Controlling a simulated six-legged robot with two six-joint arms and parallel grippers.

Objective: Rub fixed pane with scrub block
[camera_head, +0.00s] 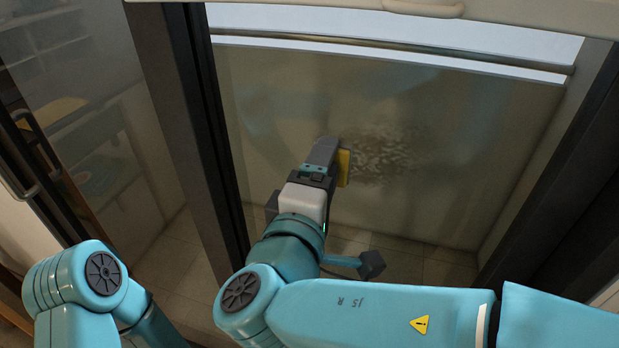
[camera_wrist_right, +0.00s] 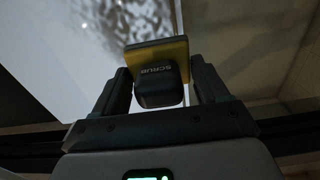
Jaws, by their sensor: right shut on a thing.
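The fixed pane (camera_head: 440,180) is a large framed glass panel in front of me in the head view. A pale speckled smudge (camera_head: 378,155) marks its middle; the speckles also show at the top of the right wrist view (camera_wrist_right: 135,20). My right gripper (camera_head: 330,158) reaches up to the pane just left of the smudge. It is shut on the scrub block (camera_wrist_right: 158,75), which has a black grip lettered SCRUB and a yellow pad. The yellow pad (camera_head: 344,167) faces the pane; I cannot tell whether it touches. My left arm is at the lower left, its gripper out of view.
A dark upright frame post (camera_head: 190,130) stands left of the pane, and another dark post (camera_head: 560,170) stands at the right. A glass panel with a handle (camera_head: 18,188) is at the far left. A white rail crosses the top. Tiled floor shows beyond the glass.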

